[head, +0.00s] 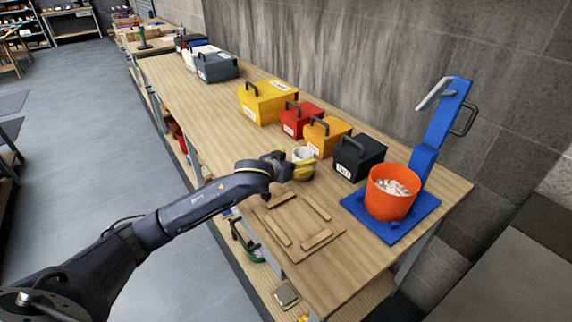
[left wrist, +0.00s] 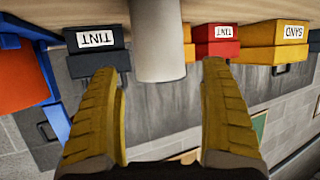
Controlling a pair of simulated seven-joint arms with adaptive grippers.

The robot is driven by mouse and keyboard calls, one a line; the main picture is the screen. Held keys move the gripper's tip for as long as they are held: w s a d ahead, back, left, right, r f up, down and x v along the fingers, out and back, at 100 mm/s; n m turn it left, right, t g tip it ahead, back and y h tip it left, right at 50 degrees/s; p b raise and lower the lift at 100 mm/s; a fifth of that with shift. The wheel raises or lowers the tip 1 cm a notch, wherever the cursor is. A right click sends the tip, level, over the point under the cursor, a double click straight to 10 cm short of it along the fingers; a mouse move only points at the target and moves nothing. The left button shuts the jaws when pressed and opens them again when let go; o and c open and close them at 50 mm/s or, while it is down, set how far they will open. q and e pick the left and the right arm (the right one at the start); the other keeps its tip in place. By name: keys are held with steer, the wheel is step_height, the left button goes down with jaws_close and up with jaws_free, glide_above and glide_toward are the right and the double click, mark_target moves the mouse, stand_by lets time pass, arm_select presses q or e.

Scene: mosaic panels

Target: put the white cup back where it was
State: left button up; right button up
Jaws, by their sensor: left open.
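The white cup (head: 302,154) stands on the wooden bench, in front of the small orange box. My left gripper (head: 303,171) is at the cup, low over the bench, and its yellow fingers hide part of the cup in the head view. In the left wrist view, which is upside down, the cup (left wrist: 158,42) shows between and beyond the two spread fingertips (left wrist: 163,68). The gripper is open, with gaps on both sides of the cup. My right gripper is not in view.
A board with wooden strips (head: 298,228) lies nearer on the bench (head: 225,110). Behind the cup stand a red box (head: 300,120), an orange box (head: 327,137) and a black box (head: 359,158). An orange bucket (head: 390,198) sits on a blue stand (head: 351,205) at the right.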

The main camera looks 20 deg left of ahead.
arm_select(q)
steer(key=v, duration=0.6)
steer(key=shift+s, duration=0.25)
steer(key=shift+r, duration=0.15)
stand_by(1.1)
